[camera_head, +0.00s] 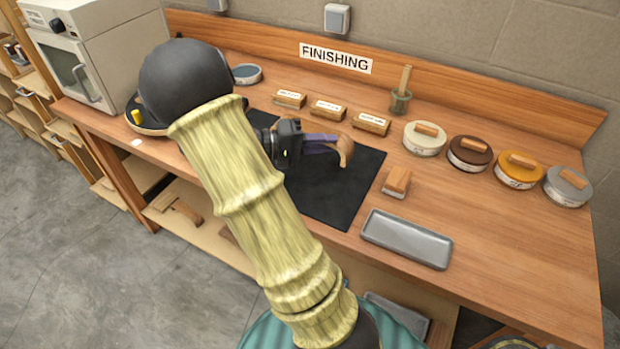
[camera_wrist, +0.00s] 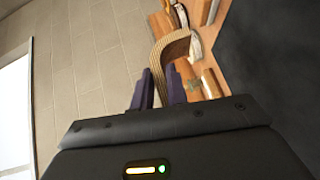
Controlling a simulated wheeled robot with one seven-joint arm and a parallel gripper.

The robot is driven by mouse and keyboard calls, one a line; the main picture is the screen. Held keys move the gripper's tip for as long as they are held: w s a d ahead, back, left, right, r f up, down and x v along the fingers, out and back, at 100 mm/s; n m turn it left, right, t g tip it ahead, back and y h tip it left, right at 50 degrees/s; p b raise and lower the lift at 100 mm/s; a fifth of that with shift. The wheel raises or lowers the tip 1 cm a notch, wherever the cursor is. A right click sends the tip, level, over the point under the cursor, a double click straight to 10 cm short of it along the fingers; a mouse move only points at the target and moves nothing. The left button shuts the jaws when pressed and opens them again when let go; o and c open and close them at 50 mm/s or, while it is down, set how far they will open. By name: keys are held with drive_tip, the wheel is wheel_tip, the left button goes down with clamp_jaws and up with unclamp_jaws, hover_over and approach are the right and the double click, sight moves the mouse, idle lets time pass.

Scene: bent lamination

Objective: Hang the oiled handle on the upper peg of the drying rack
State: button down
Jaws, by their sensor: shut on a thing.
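The handle (camera_head: 346,150) is a curved piece of bent wood with visible layers. My gripper (camera_head: 322,144) is shut on it above the black mat of the bench. In the wrist view the handle (camera_wrist: 173,45) stands out between the two dark purple fingers of my gripper (camera_wrist: 160,88), and its far end bends to the right. My arm hides part of the bench and mat in the head view. I cannot make out the drying rack or its upper peg in either view.
The black mat (camera_head: 325,195) lies on the wooden bench (camera_head: 500,230). A grey tray (camera_head: 407,239) and a wood-backed block (camera_head: 397,182) lie to its right. Several round tins, including a white one (camera_head: 424,139), line the back right. A white oven-like box (camera_head: 95,50) stands at left.

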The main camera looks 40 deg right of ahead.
drive_tip(key=shift+f, duration=0.1)
wheel_tip(320, 180, down, 6)
idle(0.4)
drive_tip(key=shift+f, duration=0.1)
drive_tip(key=shift+f, duration=1.8)
drive_tip(key=shift+f, duration=0.15)
drive_tip(key=c, duration=1.4)
unclamp_jaws()
